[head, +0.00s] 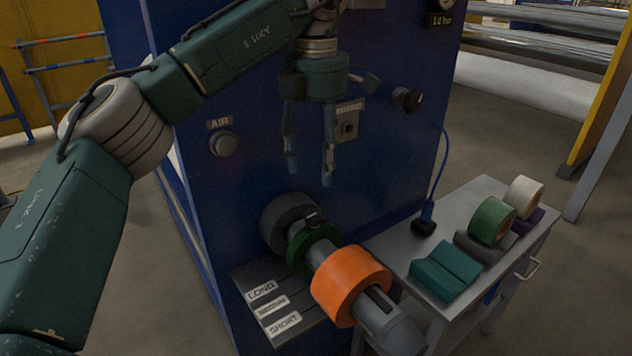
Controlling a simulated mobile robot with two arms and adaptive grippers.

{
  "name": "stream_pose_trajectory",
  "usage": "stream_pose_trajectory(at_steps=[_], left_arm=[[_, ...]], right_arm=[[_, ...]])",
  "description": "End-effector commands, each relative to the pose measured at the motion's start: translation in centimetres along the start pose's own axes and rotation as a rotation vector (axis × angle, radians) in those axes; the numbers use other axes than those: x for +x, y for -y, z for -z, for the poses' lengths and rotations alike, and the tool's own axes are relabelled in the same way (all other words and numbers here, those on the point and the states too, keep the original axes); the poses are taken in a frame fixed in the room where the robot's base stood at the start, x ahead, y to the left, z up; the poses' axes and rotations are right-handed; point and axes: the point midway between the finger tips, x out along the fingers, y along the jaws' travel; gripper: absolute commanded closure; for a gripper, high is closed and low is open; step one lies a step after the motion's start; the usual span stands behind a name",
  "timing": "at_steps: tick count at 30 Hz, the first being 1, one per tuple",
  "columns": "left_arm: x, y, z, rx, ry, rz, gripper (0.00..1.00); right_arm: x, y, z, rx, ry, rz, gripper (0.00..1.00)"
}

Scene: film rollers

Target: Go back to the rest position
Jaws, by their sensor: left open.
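My left gripper (309,168) hangs down in front of the blue machine cabinet (380,170). Its two fingers are apart, with nothing between them. It is above the grey shaft (385,318) that sticks out of the cabinet. On the shaft are a dark grey roller (283,217) at the back, a green ring (299,257) in the middle and an orange roll (345,285) towards the front end. The gripper appears apart from all of them. My right gripper is not in view.
A grey side table (395,243) at the right bears a teal block (445,271), a green roll (492,221), a white roll (524,197) and a black plug piece (423,227) with a blue cable. A labelled plate (285,300) lies below the shaft. Yellow post (600,110) at the far right.

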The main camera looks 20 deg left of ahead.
Motion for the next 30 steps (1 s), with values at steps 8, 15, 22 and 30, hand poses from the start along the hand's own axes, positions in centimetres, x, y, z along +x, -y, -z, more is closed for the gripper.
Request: stream_pose_trajectory(at_steps=[8, 15, 22, 30], left_arm=[[-1.2, 0.0, 0.0, -0.001, 0.0, 0.0, 0.46], [-1.5, 0.0, 0.0, 0.0, 0.0, 0.0, 0.46], [-5.6, 0.0, 0.0, 0.0, 0.0, 0.0, 0.46], [-9.1, 0.0, 0.0, 0.0, 0.0, 0.0, 0.46]], right_arm=[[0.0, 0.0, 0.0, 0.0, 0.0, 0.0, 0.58], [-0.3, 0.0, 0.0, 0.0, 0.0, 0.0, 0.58], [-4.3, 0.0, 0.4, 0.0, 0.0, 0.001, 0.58], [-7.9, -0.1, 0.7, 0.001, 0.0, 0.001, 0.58]])
